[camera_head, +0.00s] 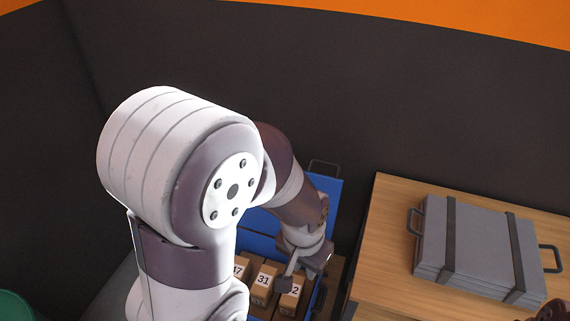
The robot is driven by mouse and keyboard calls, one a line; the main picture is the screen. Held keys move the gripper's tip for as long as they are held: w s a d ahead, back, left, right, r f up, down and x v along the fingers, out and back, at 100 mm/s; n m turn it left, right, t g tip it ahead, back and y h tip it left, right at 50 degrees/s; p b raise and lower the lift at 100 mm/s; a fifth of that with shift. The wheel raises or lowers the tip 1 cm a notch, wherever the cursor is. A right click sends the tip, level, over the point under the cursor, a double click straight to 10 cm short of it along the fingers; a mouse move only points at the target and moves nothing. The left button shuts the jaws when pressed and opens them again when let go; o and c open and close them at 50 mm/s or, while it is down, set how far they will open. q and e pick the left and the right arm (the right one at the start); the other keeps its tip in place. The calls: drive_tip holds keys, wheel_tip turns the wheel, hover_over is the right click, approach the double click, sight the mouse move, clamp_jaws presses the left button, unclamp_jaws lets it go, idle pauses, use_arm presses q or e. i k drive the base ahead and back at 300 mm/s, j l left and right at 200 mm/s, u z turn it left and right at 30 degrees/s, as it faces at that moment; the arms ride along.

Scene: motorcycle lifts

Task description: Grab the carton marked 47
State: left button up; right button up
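The carton marked 47 (240,272) is a small brown box with a white label, at the left of a row of cartons in the blue holder. My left arm covers its left part, and the first figure of its label is partly hidden. My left gripper (305,274) is above the right end of the row, to the right of the 47 carton and apart from it. Its fingers look spread, with nothing seen between them.
Beside it are a carton marked 31 (263,282) and one whose label ends in 2 (291,293), partly hidden by my gripper. The blue holder (327,190) has a dark handle. A wooden table (390,240) with a grey strapped case (480,245) stands right. A dark wall rises behind.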

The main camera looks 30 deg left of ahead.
sight(242, 272)
drive_tip(key=u, duration=1.5)
